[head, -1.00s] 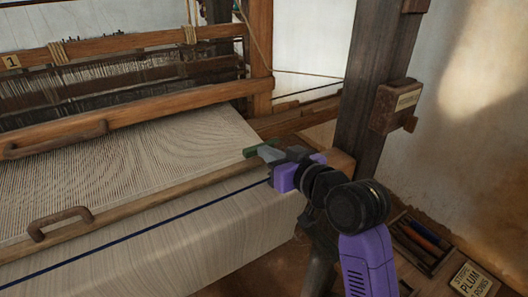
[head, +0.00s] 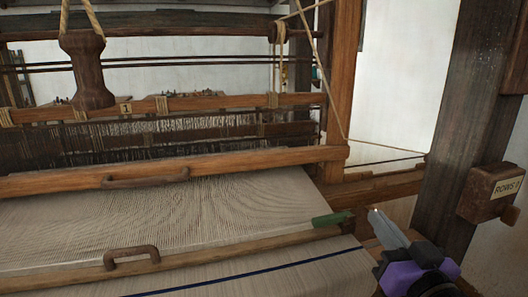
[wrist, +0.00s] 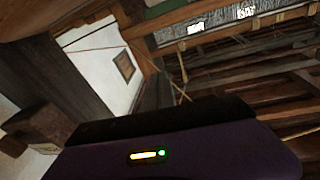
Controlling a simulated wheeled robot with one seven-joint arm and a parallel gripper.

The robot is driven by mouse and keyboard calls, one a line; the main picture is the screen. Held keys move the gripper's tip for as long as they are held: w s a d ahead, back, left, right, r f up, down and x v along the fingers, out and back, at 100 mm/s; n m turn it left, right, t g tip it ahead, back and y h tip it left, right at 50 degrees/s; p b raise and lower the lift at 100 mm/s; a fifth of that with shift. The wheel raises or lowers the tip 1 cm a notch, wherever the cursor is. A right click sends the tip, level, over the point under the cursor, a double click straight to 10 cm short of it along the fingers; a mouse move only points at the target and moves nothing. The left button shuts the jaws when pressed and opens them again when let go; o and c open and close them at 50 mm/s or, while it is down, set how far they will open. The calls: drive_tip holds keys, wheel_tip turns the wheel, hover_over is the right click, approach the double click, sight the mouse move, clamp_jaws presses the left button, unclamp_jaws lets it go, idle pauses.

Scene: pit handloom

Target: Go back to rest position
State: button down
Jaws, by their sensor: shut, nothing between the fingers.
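My gripper (head: 378,216) shows at the lower right of the head view. Its grey fingers are together with nothing between them, pointing up and left. It is just right of the loom's front beam (head: 190,253) and apart from a green piece (head: 332,219) at that beam's right end. In the wrist view a dark purple part of my own arm fills the bottom, and the fingertips are hidden there.
The woven cloth (head: 170,217) and the beater (head: 230,159) with its handle fill the left. A dark post (head: 472,125) carries a labelled wooden block (head: 490,190) on the right. A wooden knob (head: 87,70) hangs by cords at upper left.

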drive_tip(key=s+f+g, duration=0.1)
drive_tip(key=s+f, duration=0.6)
drive_tip(key=s, duration=0.6)
drive_tip(key=s+a+f+g+h, duration=0.1)
drive_tip(key=s+f, duration=0.7)
drive_tip(key=s, duration=0.5)
drive_tip(key=s+f+g+h, duration=0.1)
drive_tip(key=s+f+g, duration=0.1)
drive_tip(key=s+f, duration=0.5)
drive_tip(key=s, duration=0.6)
drive_tip(key=shift+s+a+f, duration=0.25)
drive_tip(key=shift+s+a, duration=0.15)
